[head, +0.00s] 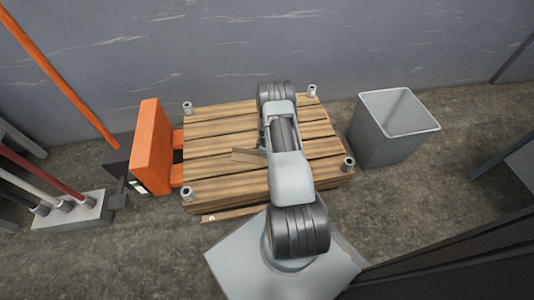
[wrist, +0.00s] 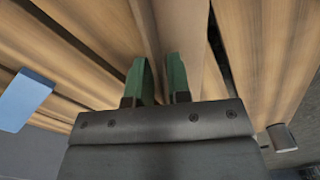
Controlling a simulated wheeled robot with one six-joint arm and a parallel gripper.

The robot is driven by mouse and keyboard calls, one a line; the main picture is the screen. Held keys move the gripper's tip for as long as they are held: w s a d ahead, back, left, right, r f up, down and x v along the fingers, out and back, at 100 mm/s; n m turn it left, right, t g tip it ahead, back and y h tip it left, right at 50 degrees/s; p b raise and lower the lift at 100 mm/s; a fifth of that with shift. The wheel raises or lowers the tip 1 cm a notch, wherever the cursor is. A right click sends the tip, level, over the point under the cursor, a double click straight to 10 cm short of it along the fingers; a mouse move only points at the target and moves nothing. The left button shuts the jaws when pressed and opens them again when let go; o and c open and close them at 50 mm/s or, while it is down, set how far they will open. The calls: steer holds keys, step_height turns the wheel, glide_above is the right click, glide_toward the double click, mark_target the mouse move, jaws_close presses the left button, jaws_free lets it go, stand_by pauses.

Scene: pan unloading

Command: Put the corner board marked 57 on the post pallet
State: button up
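The post pallet (head: 225,128) is a slatted wooden platform with metal corner posts. My gripper has green fingers (wrist: 160,82) and is low over the slats, largely hidden behind my arm in the head view. The fingers are close together with a narrow strip of brown board between them. That board (wrist: 180,35) runs up the wrist view and seems to be a corner board. Its end (head: 247,155) seems to show left of my arm. Another brown board (head: 235,214) with a small white mark lies along the pallet's front edge. No number is readable.
An orange pallet jack (head: 152,148) stands at the pallet's left. A grey open bin (head: 392,130) stands to the right, before the grey wall (head: 250,45). Poles in a pale base (head: 75,212) stand far left. A blue block (wrist: 25,98) shows in the wrist view.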

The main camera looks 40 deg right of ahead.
steer(key=shift+o, duration=0.8)
steer(key=a+r+m+t+p, duration=0.1)
steer(key=a+r+m+p, duration=0.35)
steer(key=r, duration=1.25)
steer(key=a+r+n+p, duration=0.1)
steer(key=a+r, duration=0.6)
steer(key=r, duration=1)
steer(key=s+a+r+m+t, duration=0.1)
steer(key=s+a+r+m, duration=0.1)
steer(key=s+a+r, duration=0.4)
steer(key=s+a+r+m, duration=0.3)
steer(key=s+a+r, duration=0.3)
steer(key=s, duration=0.4)
steer(key=shift+r+t, duration=0.4)
steer(key=shift+r, duration=0.1)
steer(key=shift+r, duration=0.1)
